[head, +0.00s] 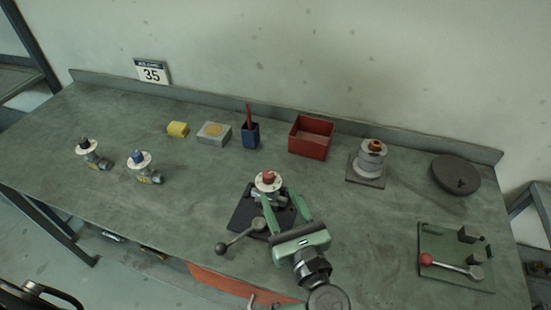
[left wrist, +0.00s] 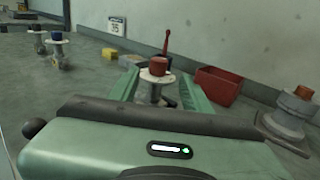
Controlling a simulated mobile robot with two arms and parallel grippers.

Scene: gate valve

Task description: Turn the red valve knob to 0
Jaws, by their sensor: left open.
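The red valve knob (head: 269,176) sits on top of a white round dial on a valve, mounted on a dark base plate (head: 240,222) near the middle of the bench. In the left wrist view the red knob (left wrist: 157,65) stands upright above its white dial (left wrist: 157,77). My left gripper (head: 285,205) is open, with its green fingers reaching toward the valve from the front. The fingers (left wrist: 158,88) show on either side of the valve in the wrist view, and no contact with the knob is visible. The dial's markings are too small to read. My right gripper is not in view.
A lever with a dark ball (head: 220,249) lies at the valve's front left. Two blue-and-dark-knobbed valves (head: 140,160) stand at left. A yellow block (head: 178,129), blue cup (head: 251,135), red bin (head: 311,137) and grey flanged part (head: 371,158) line the back. A red-balled lever plate (head: 455,257) lies right.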

